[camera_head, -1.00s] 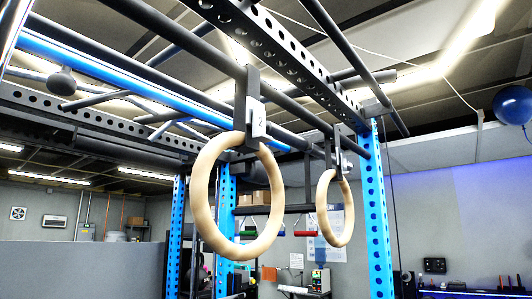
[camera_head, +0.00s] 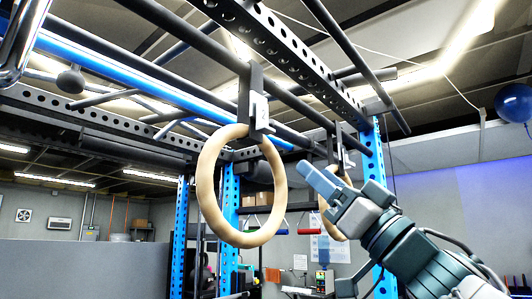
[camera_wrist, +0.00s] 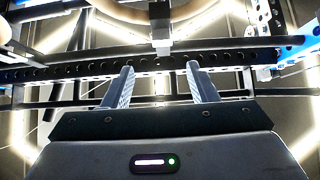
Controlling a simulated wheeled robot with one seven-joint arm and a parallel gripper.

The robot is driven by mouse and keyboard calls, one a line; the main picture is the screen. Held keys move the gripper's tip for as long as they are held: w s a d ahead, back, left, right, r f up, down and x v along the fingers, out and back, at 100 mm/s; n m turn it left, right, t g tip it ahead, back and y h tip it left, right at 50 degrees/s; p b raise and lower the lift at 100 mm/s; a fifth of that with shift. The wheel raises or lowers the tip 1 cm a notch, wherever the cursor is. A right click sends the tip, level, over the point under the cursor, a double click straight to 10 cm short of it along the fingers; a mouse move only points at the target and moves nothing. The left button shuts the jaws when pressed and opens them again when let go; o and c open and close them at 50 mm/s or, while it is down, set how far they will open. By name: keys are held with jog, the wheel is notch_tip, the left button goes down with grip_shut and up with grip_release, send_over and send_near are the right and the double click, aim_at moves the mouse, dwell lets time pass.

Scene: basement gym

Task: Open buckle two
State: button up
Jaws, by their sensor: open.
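Buckle two (camera_head: 260,108) is a pale block marked with a 2, on the dark strap above the near wooden ring (camera_head: 207,200). In the wrist view, a small white block (camera_wrist: 161,47) hangs from a dark strap piece, beyond and above the fingertips; it looks like this buckle. Whether its latch is open or shut is too small to tell. My gripper (camera_head: 312,176) is open and empty, to the right of and below the buckle, apart from it. Its two fingers also show in the wrist view (camera_wrist: 160,72), with a gap between them.
A second wooden ring (camera_head: 327,222) hangs to the right on its own strap, partly hidden behind my gripper. Dark overhead bars (camera_head: 170,28) and a perforated beam (camera_head: 262,36) run above. A blue upright (camera_head: 373,155) stands behind my arm.

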aim_at(270, 131)
jog(key=p+x, duration=0.6)
jog(key=x, duration=0.7)
jog(key=shift+w+a+r, duration=0.1)
jog(key=shift+a+r, duration=0.05)
jog(key=shift+r, duration=0.2)
jog(key=c, duration=1)
